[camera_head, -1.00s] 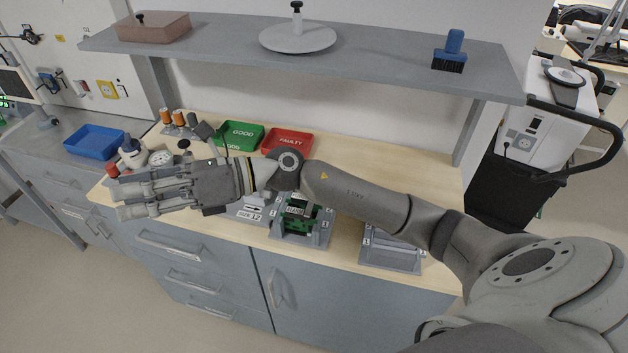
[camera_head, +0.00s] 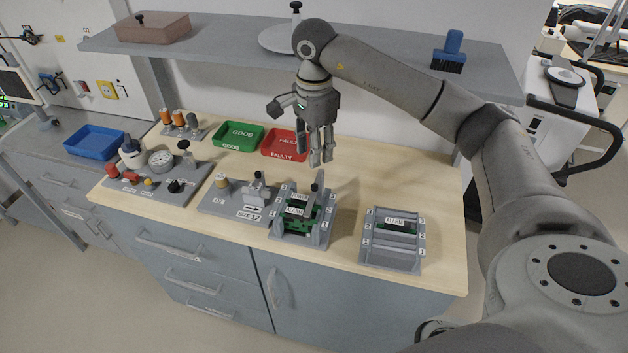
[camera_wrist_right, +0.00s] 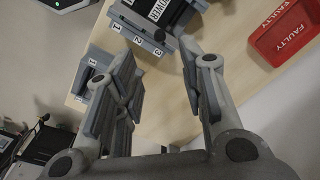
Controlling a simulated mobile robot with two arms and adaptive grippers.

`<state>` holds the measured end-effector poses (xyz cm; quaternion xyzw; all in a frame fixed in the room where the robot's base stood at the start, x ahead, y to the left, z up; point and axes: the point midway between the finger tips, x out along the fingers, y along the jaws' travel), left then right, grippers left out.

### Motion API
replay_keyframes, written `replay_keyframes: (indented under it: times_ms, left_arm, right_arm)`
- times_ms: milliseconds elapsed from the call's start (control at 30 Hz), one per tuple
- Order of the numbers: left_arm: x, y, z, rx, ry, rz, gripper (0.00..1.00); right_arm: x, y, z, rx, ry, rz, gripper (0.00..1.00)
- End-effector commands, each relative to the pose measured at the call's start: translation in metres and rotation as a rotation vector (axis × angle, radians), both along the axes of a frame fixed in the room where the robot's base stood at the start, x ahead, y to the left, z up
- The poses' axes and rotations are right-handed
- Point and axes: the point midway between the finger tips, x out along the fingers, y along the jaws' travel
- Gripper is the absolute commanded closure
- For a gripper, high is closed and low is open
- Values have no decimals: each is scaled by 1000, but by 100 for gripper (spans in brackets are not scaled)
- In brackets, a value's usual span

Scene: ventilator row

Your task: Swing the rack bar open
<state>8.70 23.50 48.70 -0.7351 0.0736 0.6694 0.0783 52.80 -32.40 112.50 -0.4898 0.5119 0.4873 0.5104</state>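A grey card rack (camera_head: 300,238) with green boards and an ALARM label stands near the bench's front edge. A dark upright knob (camera_head: 318,182) rises at its back right; I cannot clearly make out the bar itself. A second grey rack (camera_head: 393,262), also labelled ALARM, stands to its right. My right gripper (camera_head: 321,160) points down above the bench, behind and above the first rack, touching nothing. In the right wrist view its fingers (camera_wrist_right: 157,62) are spread and empty, with a numbered rack (camera_wrist_right: 150,38) beyond them. My left gripper is out of view.
Green GOOD (camera_head: 238,136) and red FAULTY (camera_head: 285,144) trays lie left of my right gripper. A fixture marked SIDE 12 (camera_head: 238,203) and a gauge panel (camera_head: 155,185) stand left of the first rack. A shelf (camera_head: 380,68) overhangs the bench.

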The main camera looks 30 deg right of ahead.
Motion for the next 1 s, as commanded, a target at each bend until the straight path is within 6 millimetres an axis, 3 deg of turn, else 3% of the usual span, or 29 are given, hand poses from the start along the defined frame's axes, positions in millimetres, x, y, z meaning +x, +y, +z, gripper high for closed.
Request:
replay_keyframes:
  times_ms: [600, 1000]
  left_arm:
    - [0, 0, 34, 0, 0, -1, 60]
    - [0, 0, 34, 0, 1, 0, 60]
  right_arm:
    - [-1, 2, -96, 4, 4, 0, 63]
    - [0, 2, -105, 4, 1, 1, 63]
